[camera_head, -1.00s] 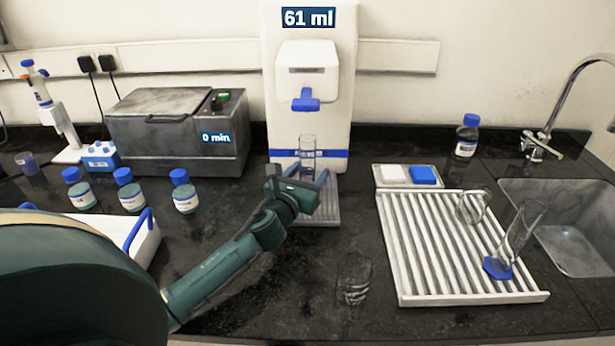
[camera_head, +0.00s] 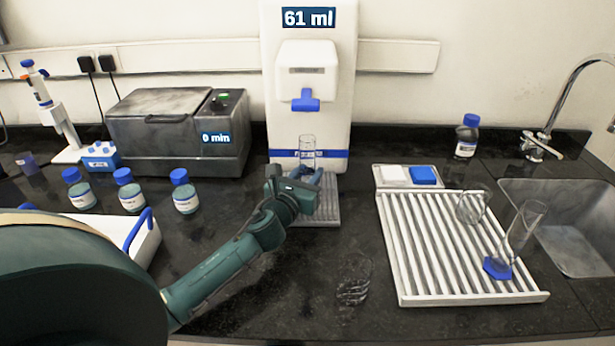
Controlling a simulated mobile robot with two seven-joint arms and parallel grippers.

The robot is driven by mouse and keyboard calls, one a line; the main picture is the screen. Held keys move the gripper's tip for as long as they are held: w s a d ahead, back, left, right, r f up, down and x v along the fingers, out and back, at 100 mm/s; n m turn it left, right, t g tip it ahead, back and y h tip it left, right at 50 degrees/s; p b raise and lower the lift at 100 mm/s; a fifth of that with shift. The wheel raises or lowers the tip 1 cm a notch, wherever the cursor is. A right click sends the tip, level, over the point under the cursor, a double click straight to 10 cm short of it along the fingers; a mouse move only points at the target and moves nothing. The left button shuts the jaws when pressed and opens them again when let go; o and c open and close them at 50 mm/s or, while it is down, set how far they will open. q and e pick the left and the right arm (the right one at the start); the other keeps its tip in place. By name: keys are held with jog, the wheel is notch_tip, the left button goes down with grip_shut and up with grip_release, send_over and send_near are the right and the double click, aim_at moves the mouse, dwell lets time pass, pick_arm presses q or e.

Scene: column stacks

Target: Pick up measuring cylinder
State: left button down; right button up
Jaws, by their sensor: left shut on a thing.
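A clear measuring cylinder (camera_head: 308,146) stands upright under the blue spout of the white dispenser (camera_head: 348,80), which reads "61 ml". My left gripper (camera_head: 310,176) reaches in from the lower left and is shut on the lower part of this cylinder. The gripper hides the cylinder's base, above the grey drip tray (camera_head: 328,212). A second clear cylinder with a blue foot (camera_head: 497,267) leans slightly on the white drying rack (camera_head: 420,297). My right gripper is not in view.
A clear beaker (camera_head: 474,207) is on the rack, and a clear glass vessel (camera_head: 354,280) is on the black counter. Blue-capped bottles (camera_head: 131,197) and a grey water bath (camera_head: 175,150) are left. A sink (camera_head: 570,250) is right.

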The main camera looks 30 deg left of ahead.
aim_at(304, 166)
pick_arm(q)
jog(key=shift+r, duration=0.1)
jog(key=shift+r+p, duration=0.45)
jog(key=shift+r, duration=1.25)
jog(key=shift+s+f, duration=0.1)
jog(key=shift+s, duration=0.25)
jog(key=s+d+b, duration=0.2)
jog(key=s, duration=1.5)
jog(key=shift+d+b, duration=0.35)
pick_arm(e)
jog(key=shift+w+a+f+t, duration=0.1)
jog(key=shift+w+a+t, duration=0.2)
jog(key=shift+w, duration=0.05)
